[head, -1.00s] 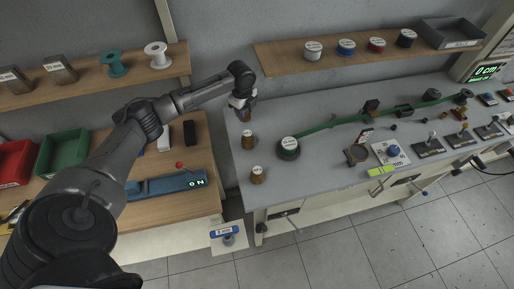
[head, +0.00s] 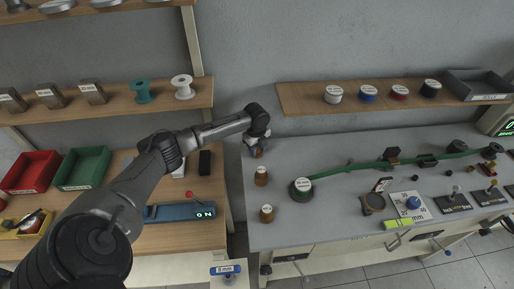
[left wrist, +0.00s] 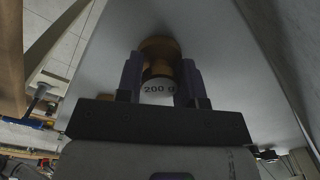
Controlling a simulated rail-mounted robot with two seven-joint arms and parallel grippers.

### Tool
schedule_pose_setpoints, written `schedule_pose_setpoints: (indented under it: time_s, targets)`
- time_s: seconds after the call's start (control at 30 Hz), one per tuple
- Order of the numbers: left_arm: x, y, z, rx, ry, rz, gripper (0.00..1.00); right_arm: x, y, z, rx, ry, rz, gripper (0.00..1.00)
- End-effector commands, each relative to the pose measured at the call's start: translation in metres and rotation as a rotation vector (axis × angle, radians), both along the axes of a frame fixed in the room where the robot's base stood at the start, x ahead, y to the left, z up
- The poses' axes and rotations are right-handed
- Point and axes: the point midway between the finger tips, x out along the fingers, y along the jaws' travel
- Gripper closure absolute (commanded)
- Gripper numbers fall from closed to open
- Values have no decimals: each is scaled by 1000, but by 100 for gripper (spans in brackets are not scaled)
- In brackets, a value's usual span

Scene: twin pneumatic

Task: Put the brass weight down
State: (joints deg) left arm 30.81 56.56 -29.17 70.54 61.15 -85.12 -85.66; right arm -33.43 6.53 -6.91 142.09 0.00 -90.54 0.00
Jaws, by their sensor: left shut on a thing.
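My left gripper (head: 257,147) is over the back left corner of the grey bench, pointing down. It is shut on a brass weight (left wrist: 158,68), and the left wrist view shows the weight's white "200 g" top between the two purple fingers (left wrist: 160,85). In the head view the held weight is mostly hidden by the gripper, and I cannot tell whether its base touches the bench. Two other brass weights stand upright on the bench in front of the gripper, a nearer one (head: 266,214) and a farther one (head: 261,177). My right gripper is not in view.
A gap separates the bench from the wooden table (head: 180,238) at left. A wooden shelf (head: 300,98) hangs behind.

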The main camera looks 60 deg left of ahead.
Motion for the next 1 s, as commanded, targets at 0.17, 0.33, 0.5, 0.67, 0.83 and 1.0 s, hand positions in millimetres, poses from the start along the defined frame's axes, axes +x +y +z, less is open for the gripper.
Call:
schedule_pose_setpoints:
  time_s: [0.17,0.33,0.5,0.67,0.83,1.0]
  targets:
    - [0,0,-2,0,1,0,54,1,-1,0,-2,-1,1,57]
    - [0,0,-2,0,1,0,40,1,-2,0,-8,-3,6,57]
    - [0,0,-2,0,1,0,40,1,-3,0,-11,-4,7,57]
    - [0,0,2,0,-1,0,40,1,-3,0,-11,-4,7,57]
    - [0,0,18,0,-1,-1,40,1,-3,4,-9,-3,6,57]
    - [0,0,36,-1,0,0,40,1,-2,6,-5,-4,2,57]
